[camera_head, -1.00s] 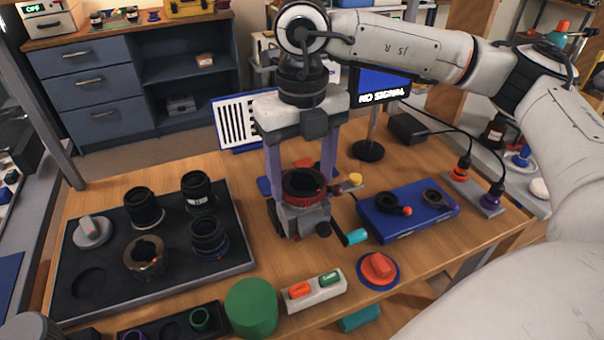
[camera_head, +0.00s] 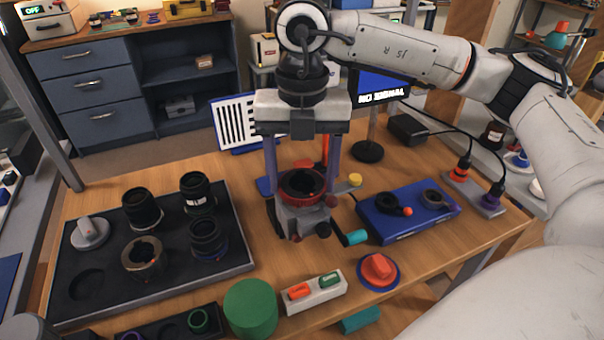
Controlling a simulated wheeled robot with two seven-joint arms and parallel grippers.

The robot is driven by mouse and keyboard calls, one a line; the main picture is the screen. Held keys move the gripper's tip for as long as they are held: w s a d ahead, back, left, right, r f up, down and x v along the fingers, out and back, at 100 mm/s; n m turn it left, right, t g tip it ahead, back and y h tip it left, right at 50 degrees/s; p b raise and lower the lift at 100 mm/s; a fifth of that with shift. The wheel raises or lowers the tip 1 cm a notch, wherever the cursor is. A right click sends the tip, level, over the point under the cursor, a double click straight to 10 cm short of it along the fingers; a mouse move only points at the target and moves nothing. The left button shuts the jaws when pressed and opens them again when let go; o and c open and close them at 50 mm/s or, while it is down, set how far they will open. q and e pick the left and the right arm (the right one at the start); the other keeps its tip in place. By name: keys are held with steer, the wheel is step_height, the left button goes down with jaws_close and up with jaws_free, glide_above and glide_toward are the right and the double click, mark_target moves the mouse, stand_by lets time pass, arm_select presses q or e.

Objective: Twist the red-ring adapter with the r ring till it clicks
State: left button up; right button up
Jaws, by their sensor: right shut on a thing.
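The red-ring adapter (camera_head: 301,201) is a black cylinder with a red band, seated upright in a grey holder (camera_head: 300,222) at the middle of the table. My right gripper (camera_head: 303,193) reaches straight down over it, with one long purple-grey finger on each side, shut on the adapter. The fingertips are partly hidden by the band and the holder. I cannot tell from this view where the adapter's index marks sit.
A dark tray (camera_head: 66,290) with several lens parts lies left. A blue box (camera_head: 400,227) with black rings is right of the holder. A green cylinder (camera_head: 251,308), a switch block (camera_head: 315,292) and a red button (camera_head: 378,268) stand in front. A monitor (camera_head: 382,86) shows NO SIGNAL behind.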

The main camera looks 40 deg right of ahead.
mark_target(302, 187)
steer(key=shift+m, duration=0.5)
steer(key=c, duration=0.3)
steer(key=o, duration=1.5)
steer(key=shift+r, duration=0.65)
arm_select(q)
steer(key=shift+w+d+r+p, duration=0.1)
steer(key=shift+d+r+p, duration=0.1)
steer(key=shift+r, duration=0.25)
steer(key=shift+w+d+r+p, duration=0.1)
steer(key=shift+d+r+p, duration=0.05)
steer(key=shift+r, duration=0.3)
arm_select(e)
step_height(302, 187, up, 9)
